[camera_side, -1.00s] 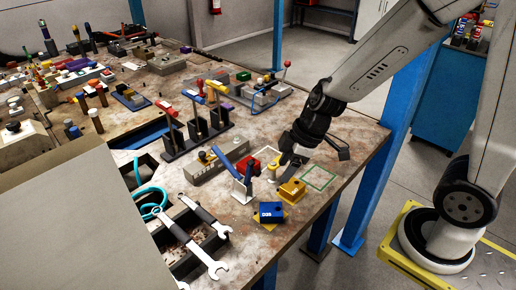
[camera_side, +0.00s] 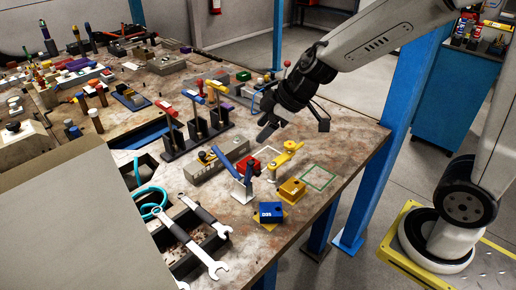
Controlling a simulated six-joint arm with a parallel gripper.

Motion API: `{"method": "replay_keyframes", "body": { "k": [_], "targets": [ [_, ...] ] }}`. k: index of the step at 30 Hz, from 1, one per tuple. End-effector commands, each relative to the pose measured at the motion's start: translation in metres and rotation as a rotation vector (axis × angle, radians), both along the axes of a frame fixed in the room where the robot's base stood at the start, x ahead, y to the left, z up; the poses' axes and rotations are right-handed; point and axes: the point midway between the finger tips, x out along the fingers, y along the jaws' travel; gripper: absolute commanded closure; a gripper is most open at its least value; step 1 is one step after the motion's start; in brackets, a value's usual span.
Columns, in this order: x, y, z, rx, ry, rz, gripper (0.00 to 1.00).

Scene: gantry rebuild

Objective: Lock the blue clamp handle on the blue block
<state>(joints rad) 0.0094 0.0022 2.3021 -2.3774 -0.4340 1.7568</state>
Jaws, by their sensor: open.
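The blue clamp handle (camera_side: 229,164) slants from upper left down to its pale stand, left of the blue block. The blue block (camera_side: 270,212), with white marking on its face, sits on a yellow-edged patch near the table's front edge. The handle and block look apart, though the exact contact at the clamp's tip cannot be made out. My gripper (camera_side: 271,128) is open and empty, above the table behind the clamps. It is clear of both the blue handle and the blue block.
A yellow clamp (camera_side: 284,155) stands behind a yellow block (camera_side: 291,190), right of the blue clamp. Upright levers (camera_side: 198,130) stand at the left. Wrenches (camera_side: 190,245) lie in a tray at front left. A green-outlined square (camera_side: 319,178) is empty.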

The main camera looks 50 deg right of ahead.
Motion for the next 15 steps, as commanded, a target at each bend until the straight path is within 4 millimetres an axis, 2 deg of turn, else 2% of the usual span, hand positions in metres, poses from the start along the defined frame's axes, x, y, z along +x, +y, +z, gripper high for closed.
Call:
{"method": "replay_keyframes", "body": {
  "k": [7,15],
  "targets": [
    [0.059,-0.009,0.024,0.003,-0.179,-0.106,0.36],
    [0.120,-0.035,0.048,-0.048,-0.342,-0.288,0.36]
  ]
}}
